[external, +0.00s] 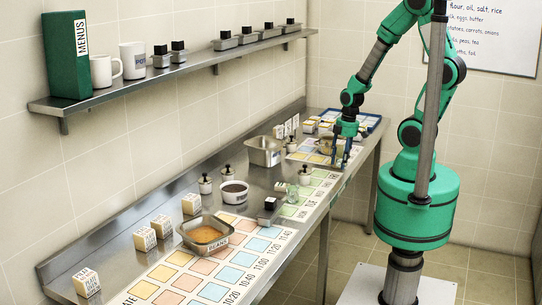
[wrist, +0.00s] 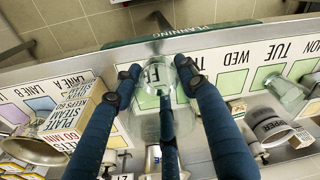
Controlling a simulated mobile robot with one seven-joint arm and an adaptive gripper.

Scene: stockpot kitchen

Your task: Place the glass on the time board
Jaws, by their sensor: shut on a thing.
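My gripper (wrist: 160,82) has dark blue fingers closed around a clear glass (wrist: 182,106) in the wrist view. In the external view my gripper (external: 342,152) is at the far right part of the counter; the held glass is hard to make out there. The time board (external: 212,291), with orange, yellow and blue squares and printed times, lies on the near part of the counter, well away from my gripper. Another clear glass (external: 292,194) stands near the green-squared weekday board (external: 316,182); a clear glass also shows at the right of the wrist view (wrist: 287,92).
A metal pan of orange food (external: 207,235) sits at the time board's back edge. A dark-filled pot (external: 234,191), lidded jars, a dark block (external: 268,208) and white lettered blocks stand nearby. A steel pan (external: 263,152) is farther back. A shelf (external: 180,72) runs along the wall.

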